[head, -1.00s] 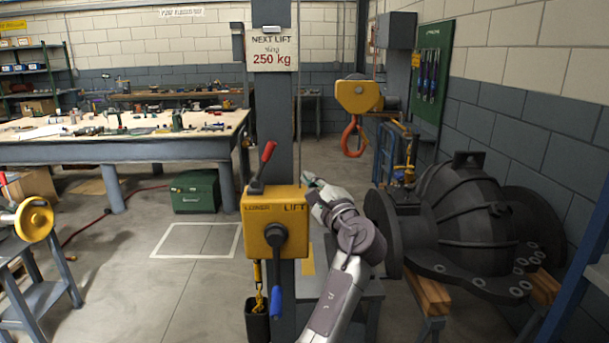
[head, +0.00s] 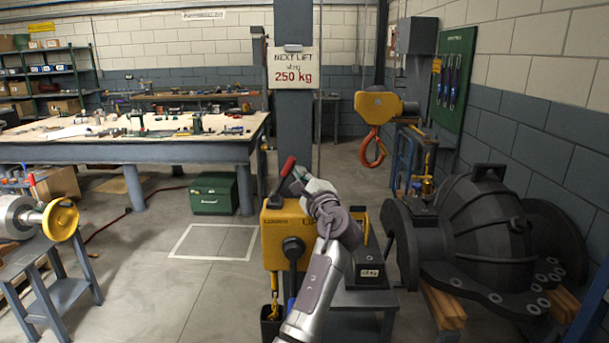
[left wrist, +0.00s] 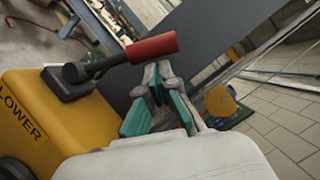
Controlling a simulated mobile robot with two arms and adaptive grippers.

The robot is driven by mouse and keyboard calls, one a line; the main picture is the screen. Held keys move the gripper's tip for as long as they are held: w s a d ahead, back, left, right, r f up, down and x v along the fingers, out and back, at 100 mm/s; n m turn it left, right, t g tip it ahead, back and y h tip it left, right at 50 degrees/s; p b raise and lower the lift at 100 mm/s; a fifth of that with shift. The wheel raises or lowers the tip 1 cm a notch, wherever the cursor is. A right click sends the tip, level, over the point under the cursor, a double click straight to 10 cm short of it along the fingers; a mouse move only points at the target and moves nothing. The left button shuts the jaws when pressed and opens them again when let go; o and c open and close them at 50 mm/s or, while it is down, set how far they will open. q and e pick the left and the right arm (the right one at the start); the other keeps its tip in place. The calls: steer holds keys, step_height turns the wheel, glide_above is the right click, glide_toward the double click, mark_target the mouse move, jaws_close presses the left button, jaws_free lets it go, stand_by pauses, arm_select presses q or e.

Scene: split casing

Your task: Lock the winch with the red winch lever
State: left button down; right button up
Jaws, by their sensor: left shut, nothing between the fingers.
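The yellow winch (head: 272,245) is fixed to the grey column, with a dark crank on its front. The red winch lever (head: 287,167) rises from its top and leans to the right. In the left wrist view the lever's red grip (left wrist: 152,47) and dark arm show close up, above the "LOWER" side of the winch. My left gripper (head: 296,180) is just right of the lever in the head view. Its teal-padded fingers (left wrist: 156,82) are shut and empty, close beside the red grip; whether they touch it I cannot tell. My right gripper is out of view.
The grey column (head: 293,120) carries a "250 kg" sign (head: 294,68). A yellow hoist block with an orange hook (head: 374,150) hangs behind. A dark casing (head: 470,230) stands at right. A workbench (head: 120,150) is at back left, with open floor before it.

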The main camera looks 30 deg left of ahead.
mark_target(292, 165)
arm_select(q)
steer(key=shift+r, duration=0.1)
steer(key=shift+s+a+r+n, duration=0.1)
steer(key=shift+a+r+n, duration=0.05)
steer(key=shift+n, duration=0.25)
steer(key=shift+a+r+p, duration=0.1)
steer(key=shift+r+p, duration=0.05)
steer(key=shift+p, duration=0.2)
steer(key=shift+s+a+r+n+g+h+p, duration=0.15)
steer(key=shift+s+a+r+n+g+p, duration=0.2)
steer(key=shift+n, duration=0.3)
steer(key=shift+s+a+r+n+g+h+p, duration=0.15)
steer(key=shift+a+r+n+g+p, duration=0.2)
steer(key=shift+n, duration=0.3)
steer(key=s+a+n+h+p, duration=0.1)
steer(key=n+p, duration=0.1)
steer(key=s+a+n+h+p, duration=0.1)
steer(key=a+n, duration=0.1)
steer(key=s+a+n+h+p, duration=0.1)
steer(key=a+n+p, duration=0.1)
steer(key=shift+r+g+p, duration=0.35)
steer(key=shift+r+g, duration=0.05)
steer(key=shift+f, duration=0.1)
